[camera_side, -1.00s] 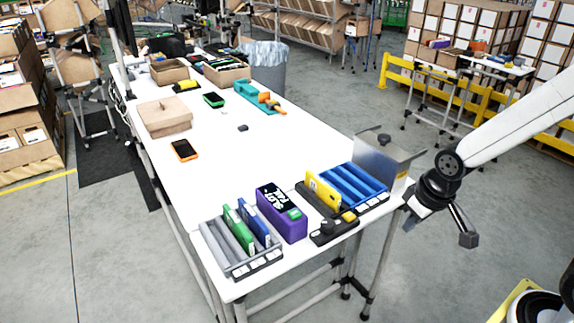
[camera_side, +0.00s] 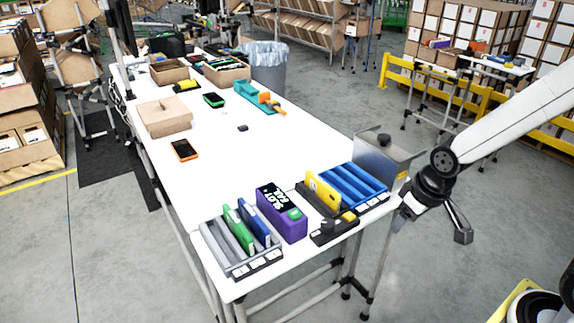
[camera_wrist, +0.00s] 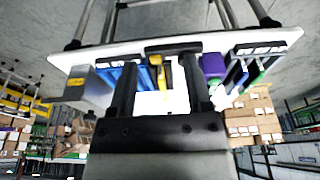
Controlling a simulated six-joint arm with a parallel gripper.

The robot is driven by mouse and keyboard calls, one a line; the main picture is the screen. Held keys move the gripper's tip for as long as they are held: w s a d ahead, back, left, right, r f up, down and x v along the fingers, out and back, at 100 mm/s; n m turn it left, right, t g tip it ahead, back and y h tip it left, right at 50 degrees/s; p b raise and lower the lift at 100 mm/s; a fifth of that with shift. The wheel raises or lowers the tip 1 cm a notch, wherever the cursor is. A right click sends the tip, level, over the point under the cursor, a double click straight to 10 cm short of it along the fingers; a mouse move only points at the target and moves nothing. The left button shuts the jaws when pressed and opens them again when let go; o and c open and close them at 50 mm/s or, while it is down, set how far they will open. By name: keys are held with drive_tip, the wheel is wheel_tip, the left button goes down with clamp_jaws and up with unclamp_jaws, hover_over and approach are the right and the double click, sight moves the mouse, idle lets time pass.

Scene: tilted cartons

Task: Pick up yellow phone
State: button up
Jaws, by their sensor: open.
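My gripper (camera_wrist: 164,84) is open and empty there. In the side view my gripper (camera_side: 400,218) is off the right front corner of the table, right of the racks and apart from the slab. Its fingers are hard to make out in that view.
A purple box (camera_side: 282,215) and a grey rack (camera_side: 222,248) with green and blue slabs stand left. An orange-edged phone (camera_side: 185,150) lies on the open tabletop.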

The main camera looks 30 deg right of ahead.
drive_tip(key=w, duration=1.4)
drive_tip(key=t, duration=0.2)
hover_over(323, 181)
drive_tip(key=s, duration=0.2)
drive_tip(key=f, duration=0.4)
drive_tip(key=shift+s+a+f, duration=0.2)
drive_tip(key=shift+f, duration=0.05)
drive_tip(key=shift+f, duration=0.15)
drive_tip(key=shift+x, duration=1.15)
drive_tip(key=shift+f, duration=0.15)
drive_tip(key=shift+x, duration=2.5)
drive_tip(key=shift+s+d, duration=0.1)
clamp_jaws()
